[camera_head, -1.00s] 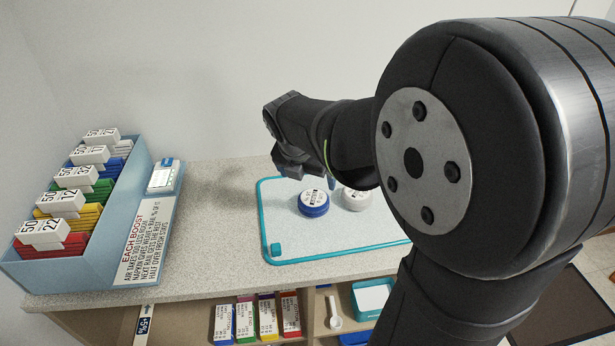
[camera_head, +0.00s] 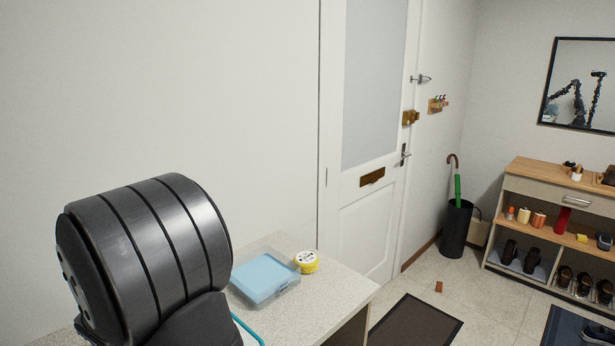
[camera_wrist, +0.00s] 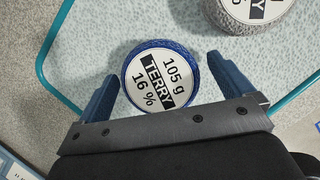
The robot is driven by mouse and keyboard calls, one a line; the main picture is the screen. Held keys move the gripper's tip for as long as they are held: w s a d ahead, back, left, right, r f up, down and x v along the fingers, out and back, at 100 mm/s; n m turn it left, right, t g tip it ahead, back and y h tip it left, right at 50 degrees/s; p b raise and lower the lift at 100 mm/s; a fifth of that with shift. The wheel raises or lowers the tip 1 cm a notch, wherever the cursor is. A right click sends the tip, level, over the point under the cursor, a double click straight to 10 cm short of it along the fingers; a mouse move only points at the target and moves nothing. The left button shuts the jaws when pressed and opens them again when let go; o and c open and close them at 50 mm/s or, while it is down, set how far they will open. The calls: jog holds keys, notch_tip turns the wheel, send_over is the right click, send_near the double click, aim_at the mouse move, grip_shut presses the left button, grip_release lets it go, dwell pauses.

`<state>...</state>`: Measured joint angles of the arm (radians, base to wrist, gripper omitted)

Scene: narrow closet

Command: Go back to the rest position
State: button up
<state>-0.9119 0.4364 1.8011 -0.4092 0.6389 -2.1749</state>
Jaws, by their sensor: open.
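My gripper (camera_wrist: 162,68) is open in the wrist view, with one dark blue finger on each side of a blue-rimmed round puck (camera_wrist: 160,78). The puck's white top reads "105 g TERRY 16 %". Whether the fingers touch its rim is hard to tell. A grey-rimmed puck (camera_wrist: 248,14) lies beyond it, cut off by the top edge. Both are on a pale teal-edged mat (camera_wrist: 100,45). In the head view only a thick black link of my arm shows at lower left; the gripper is outside that view.
In the head view, a clear box with a blue lid (camera_head: 263,277) and a yellow round tape (camera_head: 307,262) sit on the counter (camera_head: 335,291). A white door (camera_head: 365,215), umbrella stand (camera_head: 456,230), shoe shelf (camera_head: 552,215) and dark floor mat (camera_head: 415,325) lie to the right.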

jog(key=shift+r, duration=2.1)
